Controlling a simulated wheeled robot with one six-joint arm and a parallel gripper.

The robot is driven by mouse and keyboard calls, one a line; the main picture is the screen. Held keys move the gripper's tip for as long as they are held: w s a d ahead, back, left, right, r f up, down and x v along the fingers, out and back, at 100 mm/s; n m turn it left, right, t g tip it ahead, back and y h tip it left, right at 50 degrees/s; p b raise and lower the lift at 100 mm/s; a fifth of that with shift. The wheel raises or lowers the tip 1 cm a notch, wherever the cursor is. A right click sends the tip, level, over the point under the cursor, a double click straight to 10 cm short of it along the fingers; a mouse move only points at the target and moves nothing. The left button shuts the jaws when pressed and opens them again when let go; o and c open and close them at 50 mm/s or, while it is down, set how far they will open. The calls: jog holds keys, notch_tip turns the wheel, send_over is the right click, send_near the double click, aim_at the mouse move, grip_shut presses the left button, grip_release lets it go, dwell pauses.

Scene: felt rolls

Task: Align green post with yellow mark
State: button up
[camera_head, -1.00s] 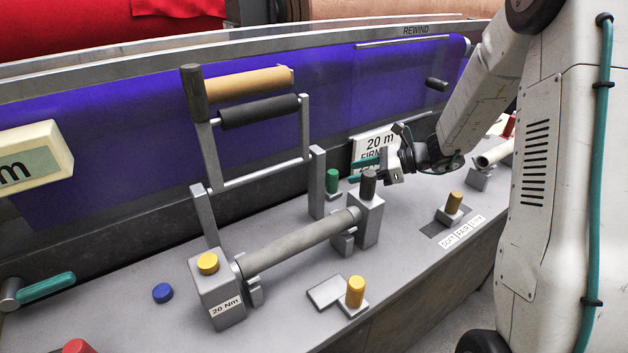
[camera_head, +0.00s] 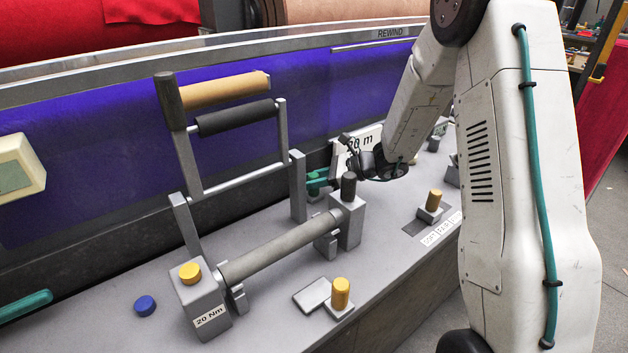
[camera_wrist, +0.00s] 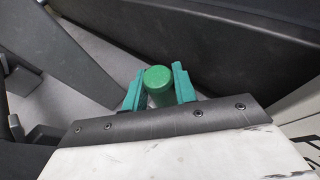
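The green post (camera_wrist: 158,80) stands between the two teal fingers of my gripper (camera_wrist: 160,86) in the wrist view. The fingers flank it closely on both sides; I cannot tell whether they press on it. The post is mostly hidden there by the fingers. I cannot make out a yellow mark beside the post in either view.
A grey roller (camera_head: 280,248) on brackets and a grey block with a dark knob (camera_head: 348,187) stand in front. A grey upright (camera_head: 298,187) is just left of my gripper.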

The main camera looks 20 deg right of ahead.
grip_shut()
jog(key=shift+w+d, duration=0.2)
jog(key=shift+d, duration=0.45)
jog(key=shift+w+d, duration=0.2)
jog(key=shift+d, duration=0.4)
jog(key=o, duration=0.8)
grip_release()
jog(key=shift+v, duration=3.9)
jog(key=shift+r, duration=0.1)
